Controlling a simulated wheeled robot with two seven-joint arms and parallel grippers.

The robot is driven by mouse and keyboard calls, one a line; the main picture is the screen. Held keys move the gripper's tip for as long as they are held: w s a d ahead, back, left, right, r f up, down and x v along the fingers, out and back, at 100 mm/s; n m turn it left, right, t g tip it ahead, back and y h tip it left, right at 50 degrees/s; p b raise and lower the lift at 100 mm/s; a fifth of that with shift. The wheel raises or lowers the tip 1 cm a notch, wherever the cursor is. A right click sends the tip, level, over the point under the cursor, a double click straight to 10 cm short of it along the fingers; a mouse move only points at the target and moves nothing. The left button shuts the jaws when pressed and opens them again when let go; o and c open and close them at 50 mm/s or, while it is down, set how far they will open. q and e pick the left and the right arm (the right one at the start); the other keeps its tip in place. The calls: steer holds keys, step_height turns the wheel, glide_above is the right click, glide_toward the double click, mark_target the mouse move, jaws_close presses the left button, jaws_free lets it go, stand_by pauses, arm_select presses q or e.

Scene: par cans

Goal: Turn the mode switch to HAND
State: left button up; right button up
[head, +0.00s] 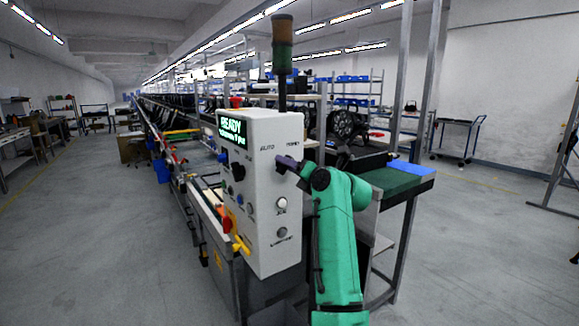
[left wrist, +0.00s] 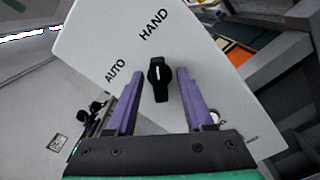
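The mode switch (left wrist: 158,80) is a black knob with a white mark on a pale grey panel. In the left wrist view its mark points up toward the HAND label (left wrist: 153,25), and the AUTO label (left wrist: 115,70) lies to its left. My left gripper (left wrist: 156,77) is open, with its purple fingers on either side of the knob and a visible gap to each. In the head view this gripper (head: 286,162) is at the control box (head: 262,215), below the labels, and hides the knob. My right gripper is in neither view.
The box also carries a lit green READY display (head: 232,129), a white button (head: 281,203), a lower grey button (head: 282,232) and a yellow handle (head: 241,244). A stack light (head: 282,45) rises above it. A conveyor line runs behind. Floor is clear at left.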

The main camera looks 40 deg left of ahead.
arm_select(q)
steer(key=shift+d, duration=0.1)
steer(key=b+v, duration=0.5)
steer(key=v, duration=0.9)
steer(key=shift+d, duration=0.2)
